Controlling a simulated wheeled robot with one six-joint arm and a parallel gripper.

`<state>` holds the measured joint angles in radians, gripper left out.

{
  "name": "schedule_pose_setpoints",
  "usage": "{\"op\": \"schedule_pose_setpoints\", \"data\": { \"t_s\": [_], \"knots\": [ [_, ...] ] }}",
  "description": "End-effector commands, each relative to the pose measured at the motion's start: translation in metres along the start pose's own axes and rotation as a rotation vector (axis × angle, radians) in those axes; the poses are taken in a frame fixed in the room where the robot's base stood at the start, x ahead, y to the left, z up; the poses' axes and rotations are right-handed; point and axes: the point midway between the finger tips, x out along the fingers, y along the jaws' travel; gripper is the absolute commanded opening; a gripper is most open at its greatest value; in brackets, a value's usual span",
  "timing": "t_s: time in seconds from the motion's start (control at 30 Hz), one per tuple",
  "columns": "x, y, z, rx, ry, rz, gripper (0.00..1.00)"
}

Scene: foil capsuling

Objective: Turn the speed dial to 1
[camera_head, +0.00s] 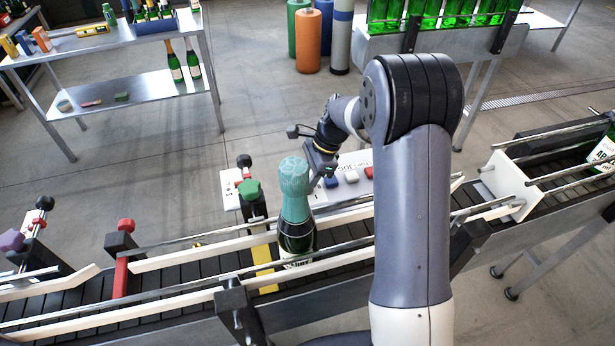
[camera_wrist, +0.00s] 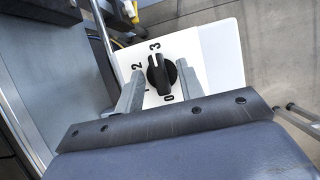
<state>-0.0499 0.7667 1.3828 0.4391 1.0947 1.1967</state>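The speed dial (camera_wrist: 162,74) is a black knob on a white panel (camera_wrist: 218,55), with 0, 1, 2 and 3 printed around it. Its ridge runs roughly between the 3 and the 0; a light mark seems to show at the end by the 3. My gripper (camera_wrist: 158,80) is open, one grey finger on each side of the dial, with gaps to the knob. In the head view my gripper (camera_head: 320,165) is over the control box (camera_head: 348,184) behind the conveyor; the dial is hidden there.
A bottle with teal foil (camera_head: 295,188) stands on the conveyor (camera_head: 190,272) just left of my gripper. Blue and red buttons are on the box to the right. Rails, knobbed posts (camera_head: 249,190) and a white block (camera_head: 508,186) line the conveyor.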

Motion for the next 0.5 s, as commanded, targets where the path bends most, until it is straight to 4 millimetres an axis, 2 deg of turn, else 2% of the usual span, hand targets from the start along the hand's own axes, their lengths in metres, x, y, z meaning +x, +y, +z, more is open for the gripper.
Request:
{"op": "schedule_pose_setpoints", "data": {
  "t_s": [0.2,0.5],
  "knots": [
    [-0.0003,0.0001,0.0002,0.000,0.000,0.000,0.35],
    [-0.0004,0.0001,0.0003,0.000,-0.001,0.001,0.10]
  ]
}}
